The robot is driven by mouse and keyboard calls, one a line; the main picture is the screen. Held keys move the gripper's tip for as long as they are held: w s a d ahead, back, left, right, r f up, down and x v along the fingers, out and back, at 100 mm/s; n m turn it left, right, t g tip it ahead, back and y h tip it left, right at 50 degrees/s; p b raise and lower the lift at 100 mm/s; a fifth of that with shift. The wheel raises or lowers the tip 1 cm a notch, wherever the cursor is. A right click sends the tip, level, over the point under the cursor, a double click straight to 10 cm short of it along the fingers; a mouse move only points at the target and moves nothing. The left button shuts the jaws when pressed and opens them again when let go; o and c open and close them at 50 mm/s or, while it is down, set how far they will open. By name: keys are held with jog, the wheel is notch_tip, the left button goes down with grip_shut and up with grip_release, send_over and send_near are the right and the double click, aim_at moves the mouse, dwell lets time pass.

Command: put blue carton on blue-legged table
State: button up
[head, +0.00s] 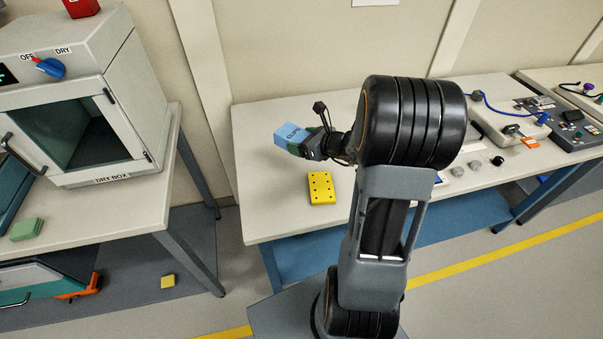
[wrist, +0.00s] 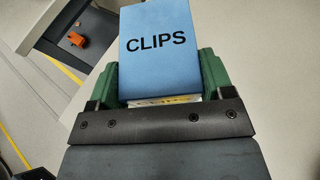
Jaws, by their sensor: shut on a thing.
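The blue carton (head: 292,137), marked CLIPS, is between the green-padded fingers of my gripper (head: 303,147), which is shut on it. In the wrist view the carton (wrist: 160,45) stands out past the two green fingers, its lettered face toward the camera. Carton and gripper are over the left part of the white-topped table with blue legs (head: 262,180). I cannot tell whether the carton touches the tabletop. My arm hides the middle of this table.
A yellow block with dark dots (head: 321,188) lies on the tabletop near the carton. Small parts and instruments (head: 512,125) crowd the table's right side. Another table at left carries a dry box (head: 85,95) and a green block (head: 27,229). The tabletop's left end is clear.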

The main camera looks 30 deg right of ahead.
jog(key=s+d+r+n+y, duration=0.1)
jog(key=s+d, duration=0.5)
jog(key=d, duration=0.2)
jog(key=shift+g, duration=0.4)
jog(key=w+a+f, duration=0.1)
jog(key=w+f, duration=0.2)
jog(key=w, duration=0.1)
jog(key=w+a+f, duration=0.1)
jog(key=w+f, duration=0.1)
jog(key=w, duration=0.1)
jog(key=w+a+f+b, duration=0.1)
jog(key=w+a+f, duration=0.1)
jog(key=w+f, duration=0.1)
jog(key=shift+w+f, duration=0.35)
jog(key=shift+w, duration=0.45)
jog(key=f, duration=0.3)
jog(key=shift+w+a+f, duration=0.2)
jog(key=shift+w+f, duration=0.05)
jog(key=shift+w, duration=0.15)
jog(key=shift+f, duration=0.25)
jog(key=shift+f, duration=0.2)
jog(key=o, duration=1)
jog(key=shift+c, duration=0.2)
